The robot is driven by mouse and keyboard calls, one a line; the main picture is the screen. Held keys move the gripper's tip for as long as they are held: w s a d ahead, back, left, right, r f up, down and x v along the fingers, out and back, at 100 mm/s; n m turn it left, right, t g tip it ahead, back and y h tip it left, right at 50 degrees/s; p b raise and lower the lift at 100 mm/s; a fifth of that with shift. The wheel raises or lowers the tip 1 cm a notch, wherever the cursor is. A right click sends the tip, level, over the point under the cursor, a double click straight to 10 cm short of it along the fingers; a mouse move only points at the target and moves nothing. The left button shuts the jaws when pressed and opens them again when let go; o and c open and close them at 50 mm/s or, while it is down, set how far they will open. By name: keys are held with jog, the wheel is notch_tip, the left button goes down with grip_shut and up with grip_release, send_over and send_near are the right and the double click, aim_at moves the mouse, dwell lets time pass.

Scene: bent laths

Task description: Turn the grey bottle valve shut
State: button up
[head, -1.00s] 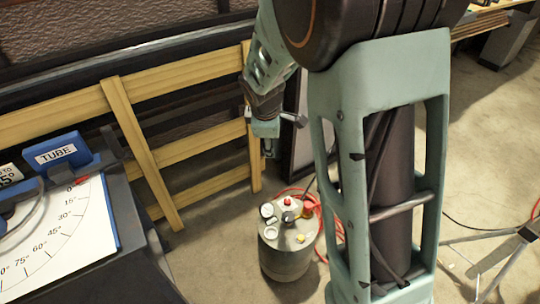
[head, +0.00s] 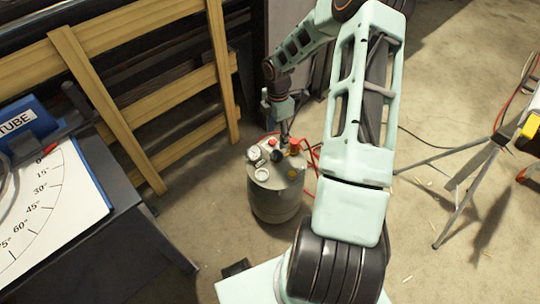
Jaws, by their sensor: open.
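The grey bottle (head: 275,200) stands upright on the floor at the middle of the head view. Its top carries round white gauges (head: 262,174), a red knob, a dark knob (head: 277,156) near the back edge, and an orange-red fitting (head: 295,146). I cannot tell for certain which of these is the valve. My gripper (head: 284,139) points down just above the back of the bottle top, close to the dark knob. It is open. Its fingertips are small and partly merge with the dark fittings, so I cannot tell whether they touch anything.
A wooden lath frame (head: 140,100) stands behind and left of the bottle. A dark bench with a white angle chart (head: 50,205) is at left. A red hose (head: 312,158) lies behind the bottle. Tripod legs (head: 462,190) stand at right. Floor between is mostly clear.

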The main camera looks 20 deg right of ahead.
aim_at(276, 155)
notch_tip(276, 155, down, 11)
jog(key=b, duration=0.3)
jog(key=c, duration=1.2)
jog(key=shift+o, duration=0.2)
